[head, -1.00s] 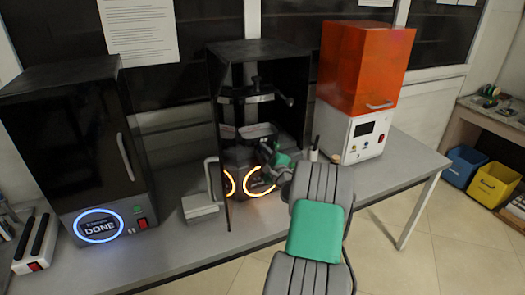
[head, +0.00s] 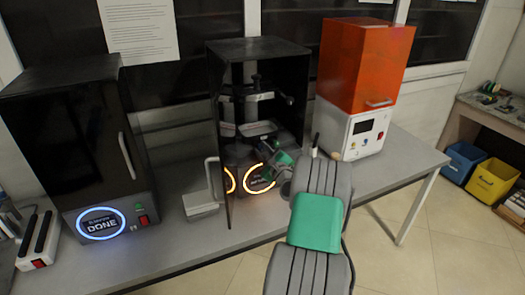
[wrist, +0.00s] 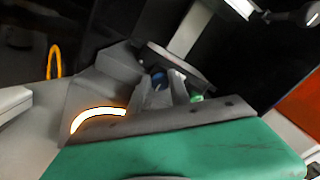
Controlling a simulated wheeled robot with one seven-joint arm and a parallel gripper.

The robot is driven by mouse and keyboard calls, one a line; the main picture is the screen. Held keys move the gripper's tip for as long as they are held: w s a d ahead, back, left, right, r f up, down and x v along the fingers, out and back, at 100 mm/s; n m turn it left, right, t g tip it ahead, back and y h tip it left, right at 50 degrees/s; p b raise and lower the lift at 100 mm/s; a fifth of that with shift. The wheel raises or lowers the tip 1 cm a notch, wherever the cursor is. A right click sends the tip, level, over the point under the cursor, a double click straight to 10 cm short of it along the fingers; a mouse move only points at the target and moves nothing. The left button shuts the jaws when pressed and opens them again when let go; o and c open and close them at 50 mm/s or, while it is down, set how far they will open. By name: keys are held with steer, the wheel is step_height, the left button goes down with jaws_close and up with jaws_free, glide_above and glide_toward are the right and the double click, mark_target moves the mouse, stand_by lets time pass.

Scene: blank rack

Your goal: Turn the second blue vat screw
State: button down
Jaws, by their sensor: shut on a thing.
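A small blue screw (wrist: 158,80) shows in the wrist view, low inside the open black printer (head: 262,49), just under the edge of a grey plate. My gripper (wrist: 165,86) is shut on this screw, with its fingers on either side of it. In the head view my gripper (head: 268,152) reaches into the printer from the front right, above the glowing orange ring (head: 258,180). The screw is too small and covered to make out there. A green spot (wrist: 196,98) lies right of the fingers in the wrist view; I cannot tell what it is.
The printer's side wall (head: 220,150) and its open door with handle (head: 205,185) stand left of my gripper. An orange-topped machine (head: 365,65) stands to the right. A black machine with a blue ring (head: 65,130) stands far left. The table's front right is clear.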

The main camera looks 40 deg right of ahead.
steer(key=c, duration=1.2)
jaws_free()
steer(key=shift+c, duration=0.2)
steer(key=shift+s, duration=0.15)
steer(key=b+v, duration=0.1)
steer(key=v, duration=0.6)
steer(key=shift+s+b, duration=0.3)
steer(key=shift+a, duration=0.2)
